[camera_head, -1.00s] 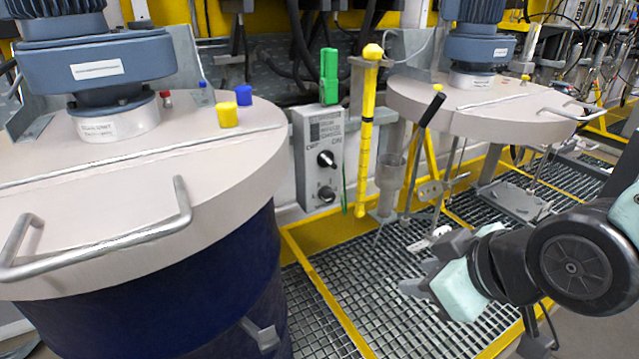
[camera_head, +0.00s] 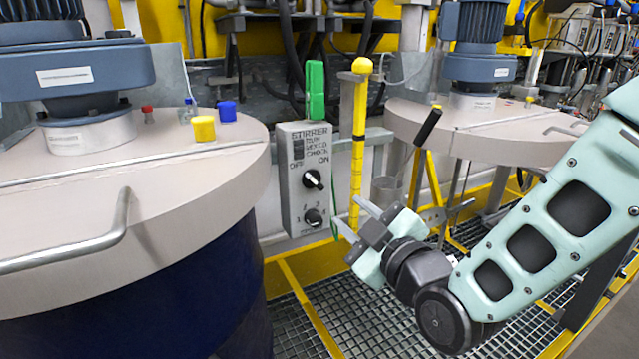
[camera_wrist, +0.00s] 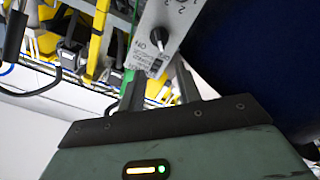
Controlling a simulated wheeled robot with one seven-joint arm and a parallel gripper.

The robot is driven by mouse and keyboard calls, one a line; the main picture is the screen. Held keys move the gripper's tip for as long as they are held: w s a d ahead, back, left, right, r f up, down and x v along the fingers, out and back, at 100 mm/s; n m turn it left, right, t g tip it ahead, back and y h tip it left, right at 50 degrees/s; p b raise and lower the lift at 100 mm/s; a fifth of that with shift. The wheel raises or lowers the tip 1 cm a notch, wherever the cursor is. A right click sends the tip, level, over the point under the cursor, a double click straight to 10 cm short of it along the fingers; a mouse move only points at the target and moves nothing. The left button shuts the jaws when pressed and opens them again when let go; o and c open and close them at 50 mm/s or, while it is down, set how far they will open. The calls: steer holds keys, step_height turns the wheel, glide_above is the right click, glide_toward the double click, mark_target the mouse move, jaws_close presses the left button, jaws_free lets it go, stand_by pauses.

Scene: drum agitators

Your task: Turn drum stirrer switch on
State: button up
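The stirrer control box (camera_head: 304,150) is grey, with OFF at the left and ON at the right above a black upper knob (camera_head: 313,179). A lower numbered knob (camera_head: 313,216) sits beneath it. I cannot tell surely which label the upper knob points to. My gripper (camera_head: 353,216) is to the right of the lower knob, apart from the box, with its two fingers spread and empty. In the wrist view, the ON knob (camera_wrist: 155,36) shows on the box face (camera_wrist: 166,20), beyond and roughly between the open fingertips (camera_wrist: 158,80).
A yellow post (camera_head: 358,140) stands close to the right of the box, behind my gripper. A green block (camera_head: 315,90) is on top of the box. A large drum lid (camera_head: 200,165) with a metal handle (camera_head: 120,225) is at the left; another drum (camera_head: 490,125) is behind my arm.

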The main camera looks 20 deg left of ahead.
mark_target(315, 183)
steer(key=p+x, duration=0.2)
steer(key=x, duration=1)
steer(key=shift+w+a, duration=0.1)
steer(key=shift+w, duration=0.05)
jaws_close()
